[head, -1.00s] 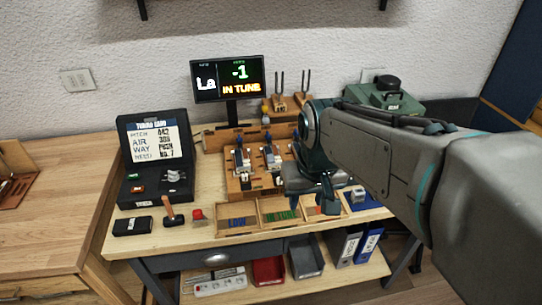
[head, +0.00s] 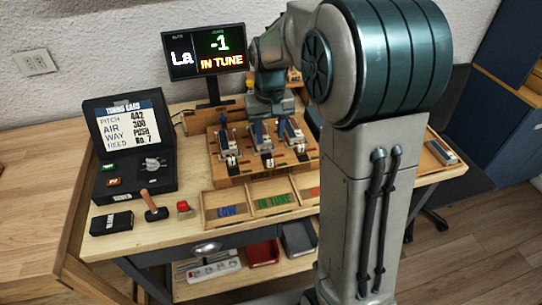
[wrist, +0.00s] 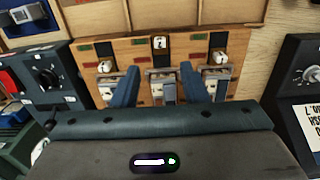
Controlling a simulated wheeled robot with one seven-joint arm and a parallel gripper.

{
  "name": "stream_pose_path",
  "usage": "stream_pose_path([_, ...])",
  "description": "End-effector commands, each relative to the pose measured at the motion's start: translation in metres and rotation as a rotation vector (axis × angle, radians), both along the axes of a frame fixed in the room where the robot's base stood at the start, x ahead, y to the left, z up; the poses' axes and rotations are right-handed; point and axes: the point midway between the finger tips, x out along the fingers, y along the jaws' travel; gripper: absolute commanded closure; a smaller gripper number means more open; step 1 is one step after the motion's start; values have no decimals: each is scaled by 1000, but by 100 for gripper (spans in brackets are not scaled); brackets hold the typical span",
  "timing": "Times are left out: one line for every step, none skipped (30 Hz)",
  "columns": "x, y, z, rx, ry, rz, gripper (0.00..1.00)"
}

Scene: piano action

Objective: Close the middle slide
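The wooden slide board (head: 240,180) on the table carries three metal slides side by side. The middle slide (head: 264,139) also shows in the wrist view (wrist: 163,88), where its white marked block (wrist: 160,43) sits farther toward the board's front edge than the blocks on the two outer slides. My gripper (head: 268,128) is above the board, pointing down. In the wrist view its two blue fingers (wrist: 161,90) are spread apart, one on each side of the middle slide, with nothing clamped between them. I cannot tell whether they touch it.
A lit display (head: 207,59) reading "IN TUNE" stands behind the board. An open tuning case (head: 135,150) is to its left. A tray (head: 240,212) marked LOW and IN TUNE lies in front.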

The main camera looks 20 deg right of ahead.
Motion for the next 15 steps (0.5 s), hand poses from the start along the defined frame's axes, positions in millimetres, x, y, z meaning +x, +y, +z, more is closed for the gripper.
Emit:
stream_pose_path([-1,0,-13,0,6,0,60])
stream_pose_path([-1,0,-20,0,7,0,60])
stream_pose_path([-1,0,-28,0,6,0,60])
stream_pose_path([-1,0,-35,0,6,0,60])
stream_pose_path([-1,0,-41,0,7,-1,60])
stream_pose_path([-1,-1,-49,0,6,-1,60])
stream_pose_path([-1,-1,-55,0,5,-2,60])
stream_pose_path([-1,-1,-61,0,6,-2,60])
stream_pose_path([-1,-1,-68,0,4,-2,60])
stream_pose_path([-1,-1,-73,0,4,-3,60])
stream_pose_path([-1,-1,-78,0,4,-3,60])
stream_pose_path([-1,-2,-83,0,5,-3,60])
stream_pose_path([-1,-2,-87,0,3,-3,60])
stream_pose_path([-1,-2,-90,0,2,-3,60])
stream_pose_path([-1,-2,-93,0,3,-3,60])
